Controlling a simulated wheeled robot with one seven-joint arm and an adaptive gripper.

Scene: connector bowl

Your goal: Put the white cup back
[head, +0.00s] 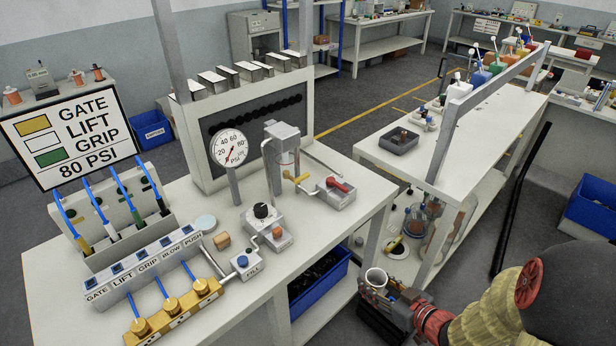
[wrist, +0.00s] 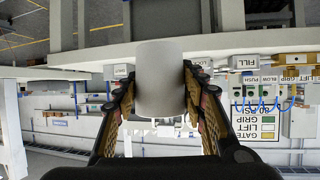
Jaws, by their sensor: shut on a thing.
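The white cup (head: 376,276) is held between the fingers of my gripper (head: 378,292), off the front right of the near bench and below its top level. In the head view its open mouth faces up. In the wrist view the white cup (wrist: 160,75) sits upright in the picture between the two ridged finger pads of my gripper (wrist: 159,95), which touch its sides. The fingers are shut on it. The wrist view is upside down, with the bench labels inverted.
The near bench (head: 240,315) carries a gauge (head: 229,148), a valve block, a label sign (head: 70,135) and a button panel. A second bench (head: 400,165) with a grey tray (head: 398,142) stands behind right. A blue bin (head: 320,285) is under the near bench.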

